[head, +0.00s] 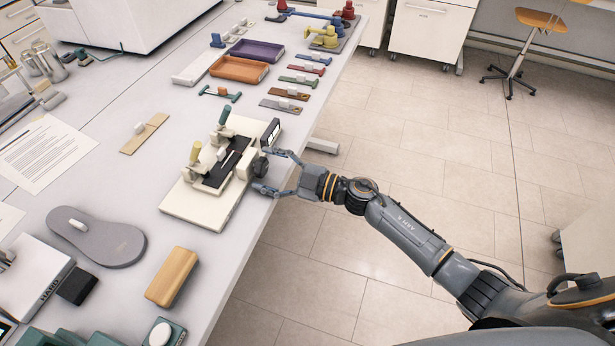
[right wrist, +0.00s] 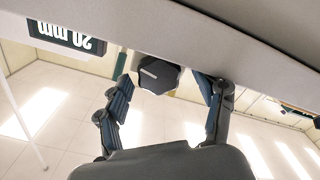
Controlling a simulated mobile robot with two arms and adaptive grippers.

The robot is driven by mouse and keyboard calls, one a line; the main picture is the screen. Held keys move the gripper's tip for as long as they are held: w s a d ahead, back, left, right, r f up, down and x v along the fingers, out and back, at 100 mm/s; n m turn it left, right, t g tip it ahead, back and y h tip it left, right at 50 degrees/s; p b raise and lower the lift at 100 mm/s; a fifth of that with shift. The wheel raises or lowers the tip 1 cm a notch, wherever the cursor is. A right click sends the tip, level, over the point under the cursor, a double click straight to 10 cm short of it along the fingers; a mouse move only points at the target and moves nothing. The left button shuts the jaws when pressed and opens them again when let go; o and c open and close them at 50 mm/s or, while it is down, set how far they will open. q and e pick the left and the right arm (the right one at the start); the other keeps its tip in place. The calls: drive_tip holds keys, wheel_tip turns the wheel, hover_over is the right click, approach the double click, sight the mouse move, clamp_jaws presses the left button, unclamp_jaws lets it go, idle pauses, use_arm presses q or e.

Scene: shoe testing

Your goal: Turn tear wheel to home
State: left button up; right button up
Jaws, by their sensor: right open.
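The tear tester (head: 190,205) is a cream device on the bench with a dark clamp bed and two upright handles, one green-tipped and one yellow. Its tear wheel (right wrist: 158,75) is a dark faceted knob with a light pointer line, on the side facing my right arm; the line slants in the right wrist view. A display (right wrist: 68,37) beside the wheel reads "20 mm", upside down in that view. My right gripper (head: 277,172) is open, its fingers on either side of the wheel (head: 260,166). I cannot tell whether they touch it. My left gripper is not in view.
Orange (head: 238,69) and purple trays and several coloured tools lie farther along the bench. A grey insole (head: 97,237), a wooden block (head: 172,277) and a paper sheet (head: 45,152) lie nearer.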

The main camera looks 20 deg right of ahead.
drive_tip(key=shift+m, duration=1.1)
drive_tip(key=m, duration=0.3)
drive_tip(key=b+v, duration=0.3)
drive_tip(key=v, duration=1.1)
drive_tip(key=w+a+n+p, duration=0.1)
drive_tip(key=w+a+p, duration=0.1)
drive_tip(key=a, duration=0.1)
drive_tip(key=w+a+n+p, duration=0.1)
drive_tip(key=w+a+p, duration=0.2)
drive_tip(key=a, duration=0.1)
drive_tip(key=w+a+n+p, duration=0.1)
drive_tip(key=w+a+p, duration=0.2)
drive_tip(key=a, duration=0.1)
drive_tip(key=shift+w+a+n, duration=0.15)
drive_tip(key=shift+w+n, duration=0.05)
drive_tip(key=shift+n, duration=0.2)
drive_tip(key=shift+s+m+p, duration=0.1)
drive_tip(key=shift+m+p, duration=0.2)
drive_tip(key=shift+m, duration=1.6)
drive_tip(key=shift+f+m+b, duration=0.1)
drive_tip(key=shift+m+b, duration=0.2)
drive_tip(key=shift+m, duration=0.1)
drive_tip(key=m+b, duration=0.1)
drive_tip(key=b, duration=0.2)
drive_tip(key=m+b, duration=0.1)
drive_tip(key=b, duration=0.2)
drive_tip(key=shift+f, duration=0.25)
drive_tip(key=b+v, duration=0.1)
drive_tip(key=v, duration=1.3)
drive_tip(key=shift+r, duration=0.35)
